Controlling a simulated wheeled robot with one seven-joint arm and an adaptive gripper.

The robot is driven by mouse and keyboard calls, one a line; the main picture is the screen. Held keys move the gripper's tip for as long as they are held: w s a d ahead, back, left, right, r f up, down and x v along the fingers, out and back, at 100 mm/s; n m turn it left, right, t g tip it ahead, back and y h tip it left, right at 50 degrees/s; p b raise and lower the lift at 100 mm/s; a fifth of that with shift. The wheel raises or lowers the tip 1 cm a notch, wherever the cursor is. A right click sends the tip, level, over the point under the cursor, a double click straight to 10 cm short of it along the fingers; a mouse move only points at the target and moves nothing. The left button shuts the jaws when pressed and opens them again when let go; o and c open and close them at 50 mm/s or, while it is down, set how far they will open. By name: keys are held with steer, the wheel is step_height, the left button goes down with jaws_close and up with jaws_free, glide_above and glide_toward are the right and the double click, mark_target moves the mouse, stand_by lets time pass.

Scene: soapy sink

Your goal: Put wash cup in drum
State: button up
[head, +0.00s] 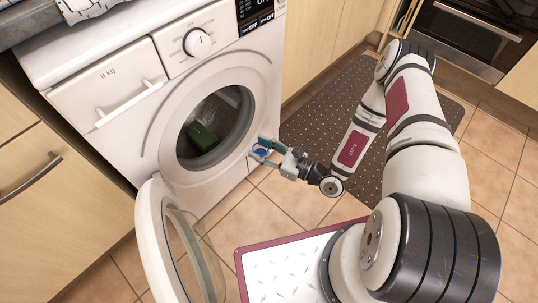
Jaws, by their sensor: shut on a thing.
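My gripper (262,151) is shut on a small blue thing (262,152), which I take to be the wash cup. It is small and partly hidden by the fingers. The gripper holds it just outside the right side of the washer's round opening, above the floor. The washing machine (120,105) is white, and its door (158,225) hangs open toward the lower left. The drum (228,105) shows through the opening as a dark, perforated hollow. A green block-like thing (201,136) lies low in the opening.
The open door takes up the room below and left of the opening. A dark dotted mat (340,110) lies on the tiled floor (285,200) at right. Wooden cabinets (320,40) stand behind, with an oven (465,40) at the top right.

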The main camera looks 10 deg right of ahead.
steer(key=w+a+f+b, duration=0.1)
steer(key=w+a+b, duration=0.5)
steer(key=w, duration=0.5)
steer(key=w+a+f+b, duration=0.1)
steer(key=w+a+b, duration=0.2)
steer(key=w+a, duration=0.6)
steer(key=shift+w+a+f, duration=0.1)
steer(key=shift+w+f, duration=0.35)
steer(key=shift+f, duration=0.3)
steer(key=shift+w+a+f, duration=0.1)
steer(key=shift+w+f, duration=0.4)
steer(key=shift+f, duration=0.25)
steer(key=shift+w+f, duration=0.45)
steer(key=shift+f, duration=0.3)
steer(key=shift+f, duration=0.3)
steer(key=shift+f, duration=0.35)
steer(key=shift+f, duration=0.3)
